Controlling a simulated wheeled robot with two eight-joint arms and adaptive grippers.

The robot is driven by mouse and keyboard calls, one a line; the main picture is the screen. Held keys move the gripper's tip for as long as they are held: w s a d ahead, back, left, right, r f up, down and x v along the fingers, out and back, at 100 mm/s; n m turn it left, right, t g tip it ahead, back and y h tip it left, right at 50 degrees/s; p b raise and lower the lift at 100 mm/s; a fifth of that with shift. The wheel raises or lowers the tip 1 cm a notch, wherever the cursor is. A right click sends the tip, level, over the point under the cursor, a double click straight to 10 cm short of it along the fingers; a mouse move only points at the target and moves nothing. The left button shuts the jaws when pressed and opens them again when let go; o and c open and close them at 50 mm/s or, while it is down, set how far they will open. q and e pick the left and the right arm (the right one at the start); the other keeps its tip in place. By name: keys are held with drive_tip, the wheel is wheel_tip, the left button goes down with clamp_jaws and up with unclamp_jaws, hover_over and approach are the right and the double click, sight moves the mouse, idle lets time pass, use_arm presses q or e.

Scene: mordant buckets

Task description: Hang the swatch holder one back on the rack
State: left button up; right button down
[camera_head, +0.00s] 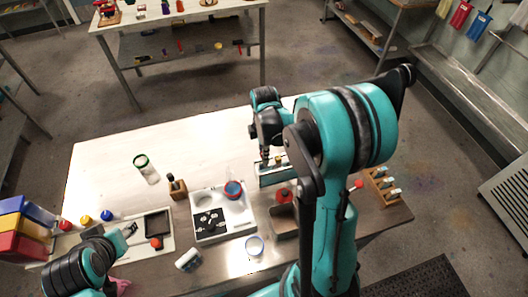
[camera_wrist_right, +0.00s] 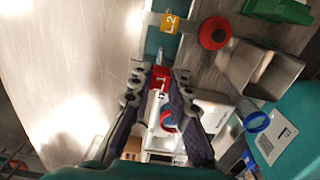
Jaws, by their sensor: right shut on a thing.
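My right gripper (camera_head: 266,157) is over a teal rack (camera_head: 274,176) on the table, its arm crossing the middle of the head view. In the right wrist view my right gripper (camera_wrist_right: 160,78) is shut on a small red-tagged piece (camera_wrist_right: 158,84), which seems to be swatch holder one; its tag is hard to read. The rack (camera_wrist_right: 154,42) shows just beyond the fingertips, with a yellow tag (camera_wrist_right: 169,22) marked L2 on it. I cannot tell whether the held piece touches the rack. My left gripper (camera_head: 126,231) is at the table's left, fingers apart and nothing visible between them.
A red round thing (camera_wrist_right: 213,33) and an open box (camera_wrist_right: 262,68) are close beside the rack. A white tray (camera_head: 222,235), a clear jar (camera_head: 147,170) and a wooden stand (camera_head: 383,187) are on the table. The table's back left is mostly clear.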

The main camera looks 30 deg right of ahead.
drive_tip(key=shift+f+b, duration=1.8)
drive_tip(key=shift+f, duration=0.5)
drive_tip(key=c, duration=1.4)
unclamp_jaws()
drive_tip(key=shift+o, duration=0.2)
wheel_tip(320, 180, up, 12)
drive_tip(key=shift+r, duration=0.1)
